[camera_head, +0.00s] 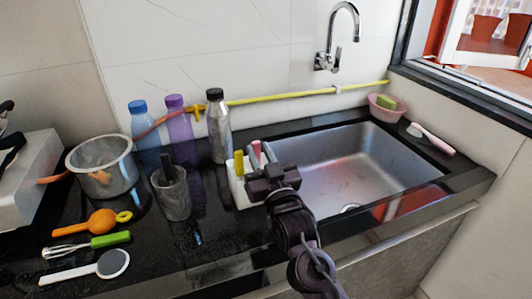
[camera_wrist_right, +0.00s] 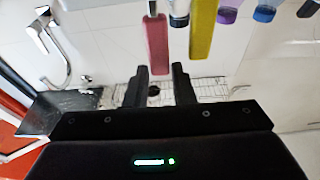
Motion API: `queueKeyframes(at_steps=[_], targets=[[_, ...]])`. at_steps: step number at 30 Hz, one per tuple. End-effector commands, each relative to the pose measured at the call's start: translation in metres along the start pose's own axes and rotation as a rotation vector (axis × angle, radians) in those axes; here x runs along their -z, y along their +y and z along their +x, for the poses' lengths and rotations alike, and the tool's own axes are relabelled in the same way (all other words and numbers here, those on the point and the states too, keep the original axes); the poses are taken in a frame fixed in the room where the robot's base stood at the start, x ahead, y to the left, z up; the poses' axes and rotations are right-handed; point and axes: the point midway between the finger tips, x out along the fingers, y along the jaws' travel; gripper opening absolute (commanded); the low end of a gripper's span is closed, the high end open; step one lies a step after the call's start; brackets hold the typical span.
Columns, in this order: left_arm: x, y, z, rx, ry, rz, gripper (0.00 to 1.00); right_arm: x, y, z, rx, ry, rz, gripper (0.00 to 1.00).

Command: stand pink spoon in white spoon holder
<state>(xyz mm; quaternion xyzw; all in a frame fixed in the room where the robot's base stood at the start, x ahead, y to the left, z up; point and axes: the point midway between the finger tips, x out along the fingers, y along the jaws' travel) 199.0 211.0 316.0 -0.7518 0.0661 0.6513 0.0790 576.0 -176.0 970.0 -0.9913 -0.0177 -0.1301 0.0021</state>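A white holder (camera_head: 238,190) stands on the black counter at the left edge of the sink, partly hidden by my right gripper. A yellow handle (camera_head: 239,163) and a pink handle (camera_head: 257,152), likely the pink spoon's, stick up there. Whether the pink one is seated in the holder is hidden. My right gripper (camera_head: 273,180) is just right of the holder. In the right wrist view its fingers (camera_wrist_right: 160,82) are apart, with the pink handle (camera_wrist_right: 157,43) lined up with the gap and its end near the fingertips. The yellow handle (camera_wrist_right: 203,32) is to the right. My left gripper is out of view.
A steel bottle (camera_head: 218,127), blue bottle (camera_head: 144,134), purple bottle (camera_head: 179,131) and dark cup (camera_head: 173,194) stand left of the holder. A pot (camera_head: 101,168) and several utensils lie farther left. The sink (camera_head: 360,165) is right, with a pink bowl (camera_head: 386,109) behind.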

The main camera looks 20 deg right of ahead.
Motion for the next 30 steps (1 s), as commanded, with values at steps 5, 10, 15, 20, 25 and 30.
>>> queueKeyframes(at_steps=[5, 10, 15, 20, 25, 30], targets=[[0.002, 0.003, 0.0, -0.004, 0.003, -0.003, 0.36, 0.0, 0.0, 0.0, 0.0, 0.0, 0.0, 0.44], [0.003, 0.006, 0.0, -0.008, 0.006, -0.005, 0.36, 0.0, 0.0, 0.0, 0.0, 0.0, 0.0, 0.44], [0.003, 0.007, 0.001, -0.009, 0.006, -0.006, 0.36, -0.001, 0.0, -0.005, 0.0, -0.001, 0.0, 0.44], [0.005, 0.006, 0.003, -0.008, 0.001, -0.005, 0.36, -0.002, 0.0, -0.027, 0.0, -0.003, 0.001, 0.44], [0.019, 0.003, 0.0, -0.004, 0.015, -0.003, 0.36, -0.001, 0.0, -0.056, 0.002, -0.002, 0.001, 0.44], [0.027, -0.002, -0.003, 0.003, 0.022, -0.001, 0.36, 0.0, 0.001, -0.074, 0.002, -0.002, 0.0, 0.44]])
